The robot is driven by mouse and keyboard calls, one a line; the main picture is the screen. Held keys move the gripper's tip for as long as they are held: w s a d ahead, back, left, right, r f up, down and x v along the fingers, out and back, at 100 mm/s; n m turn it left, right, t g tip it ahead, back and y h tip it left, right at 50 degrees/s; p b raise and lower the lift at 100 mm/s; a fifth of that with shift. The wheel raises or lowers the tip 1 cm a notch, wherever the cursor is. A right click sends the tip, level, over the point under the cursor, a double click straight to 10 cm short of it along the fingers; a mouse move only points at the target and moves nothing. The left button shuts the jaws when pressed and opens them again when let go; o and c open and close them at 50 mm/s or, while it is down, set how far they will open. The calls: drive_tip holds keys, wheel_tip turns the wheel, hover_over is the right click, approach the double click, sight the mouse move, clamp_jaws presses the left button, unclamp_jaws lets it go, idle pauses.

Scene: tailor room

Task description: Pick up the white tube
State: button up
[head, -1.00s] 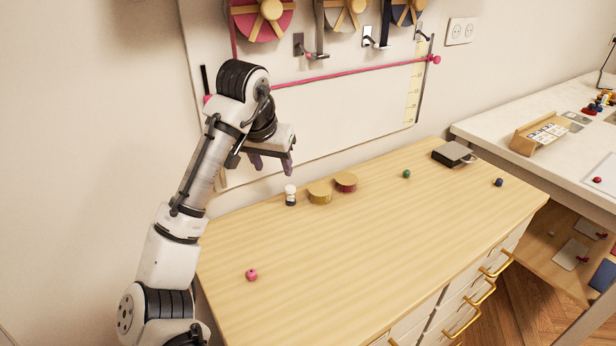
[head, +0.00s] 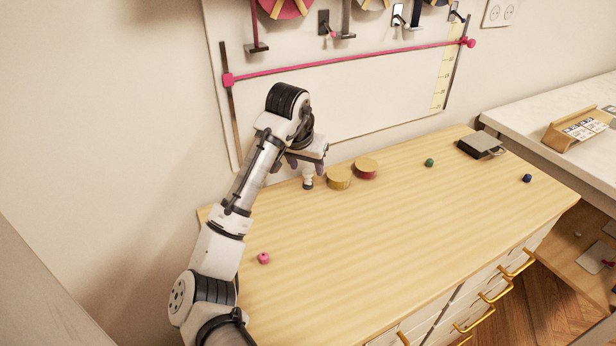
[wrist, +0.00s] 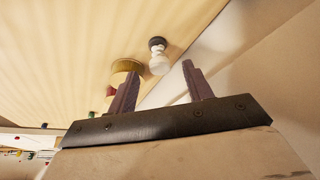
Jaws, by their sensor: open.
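The white tube (head: 308,171) is a small white piece with a dark band near its base. It stands upright on the wooden dresser top (head: 400,230), near the back edge by the wall. My gripper (head: 306,164) is just above it and partly hides its top in the head view. In the wrist view the tube (wrist: 159,60) shows beyond the open fingers (wrist: 158,82), between their lines and apart from both. Nothing is between the fingers.
A pink bead (head: 263,258), a green bead (head: 429,162), a blue bead (head: 527,178) and a dark box (head: 480,146) lie on the top. The front middle is clear.

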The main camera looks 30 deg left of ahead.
sight(308, 171)
drive_tip(key=shift+p+x, duration=0.3)
drive_tip(key=shift+x, duration=1.55)
drive_tip(key=c, duration=1.1)
drive_tip(key=shift+o, duration=0.2)
drive_tip(key=shift+r, duration=0.15)
